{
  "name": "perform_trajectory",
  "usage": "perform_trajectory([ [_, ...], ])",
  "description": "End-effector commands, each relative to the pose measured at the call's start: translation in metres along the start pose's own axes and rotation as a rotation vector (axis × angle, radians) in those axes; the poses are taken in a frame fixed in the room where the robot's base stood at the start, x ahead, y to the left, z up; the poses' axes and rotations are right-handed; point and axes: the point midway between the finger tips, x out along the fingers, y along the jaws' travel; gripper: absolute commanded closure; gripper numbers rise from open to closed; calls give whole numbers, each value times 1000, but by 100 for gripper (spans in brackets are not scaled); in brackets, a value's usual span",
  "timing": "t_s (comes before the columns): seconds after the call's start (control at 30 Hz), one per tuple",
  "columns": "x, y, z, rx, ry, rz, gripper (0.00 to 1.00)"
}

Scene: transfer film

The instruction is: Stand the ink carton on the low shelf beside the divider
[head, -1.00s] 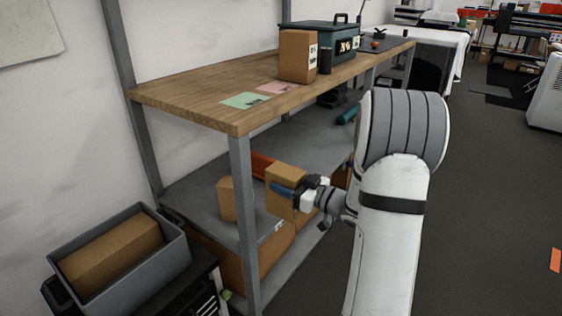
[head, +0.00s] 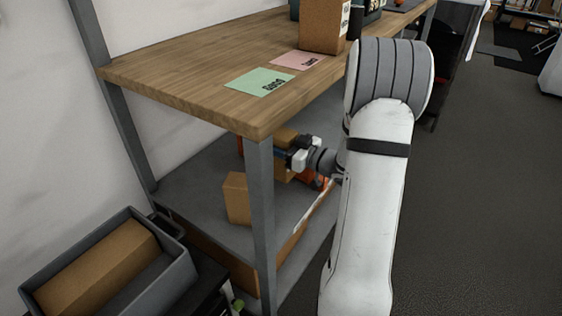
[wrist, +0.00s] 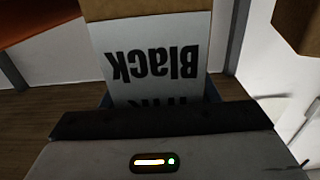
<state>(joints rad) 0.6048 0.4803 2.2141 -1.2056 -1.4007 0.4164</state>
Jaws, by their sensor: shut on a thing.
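My gripper (head: 288,153) is shut on the ink carton (head: 284,139), a brown box under the worktop. The worktop edge and the front post partly hide the carton in the head view. In the wrist view the carton (wrist: 150,10) shows its white label reading "Black", upside down in the picture. The low shelf (head: 192,190) is grey. An orange piece (head: 307,176) shows beside my gripper, and an orange surface (wrist: 30,22) is at the upper left of the wrist view; I cannot tell whether it is the divider. Any contact between carton and shelf is hidden.
Another brown box (head: 237,198) stands on the shelf, left of the post (head: 261,215). The wooden worktop (head: 190,75) overhangs it, with green (head: 259,81) and pink (head: 300,60) cards. A grey bin (head: 165,280) holding a box (head: 95,272) is at lower left.

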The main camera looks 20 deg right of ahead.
Motion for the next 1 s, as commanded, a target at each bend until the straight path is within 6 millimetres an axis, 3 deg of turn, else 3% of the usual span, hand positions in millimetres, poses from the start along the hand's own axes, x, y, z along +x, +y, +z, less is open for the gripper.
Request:
perform_trajectory([
  [0.03,2,-1,14,2,1,-3,95],
  [0.1,3,-2,25,1,2,-7,95],
  [0.27,5,-4,37,-1,3,-12,95],
  [0.5,6,-5,68,-1,2,-15,95],
  [0.9,6,-5,71,-2,3,-16,95],
  [0.93,6,-6,71,-1,1,-16,43],
  [1.0,6,-6,70,-1,1,-16,37],
])
